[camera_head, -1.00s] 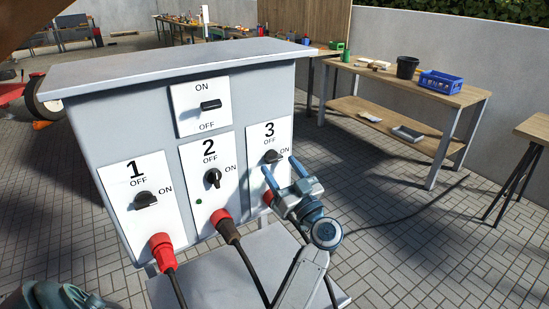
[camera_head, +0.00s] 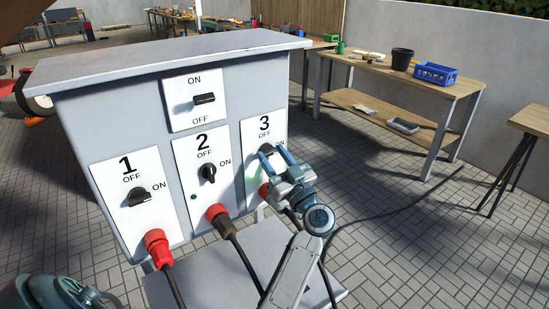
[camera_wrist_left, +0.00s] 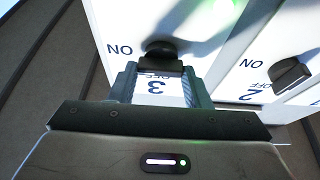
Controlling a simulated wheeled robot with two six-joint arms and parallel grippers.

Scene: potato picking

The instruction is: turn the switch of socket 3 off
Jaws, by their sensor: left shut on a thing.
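The grey box has white panels for sockets 1, 2 and 3. In the head view, the black switch of socket 3 (camera_head: 266,149) sits under the printed 3 and OFF, partly hidden by my left gripper (camera_head: 273,151). In the left wrist view, the panel appears upside down. There the black switch (camera_wrist_left: 160,50) is between the two fingertips of my left gripper (camera_wrist_left: 160,72), which is shut on it. ON is printed beside the switch. Its exact angle is hard to tell. My right gripper is not in view.
The switch of socket 1 (camera_head: 139,196) lies level, and that of socket 2 (camera_head: 208,174) stands upright. A main switch (camera_head: 204,99) is above. Red plugs (camera_head: 157,247) with cables hang below the panels. A wooden bench (camera_head: 400,75) stands at the right, with open paving before it.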

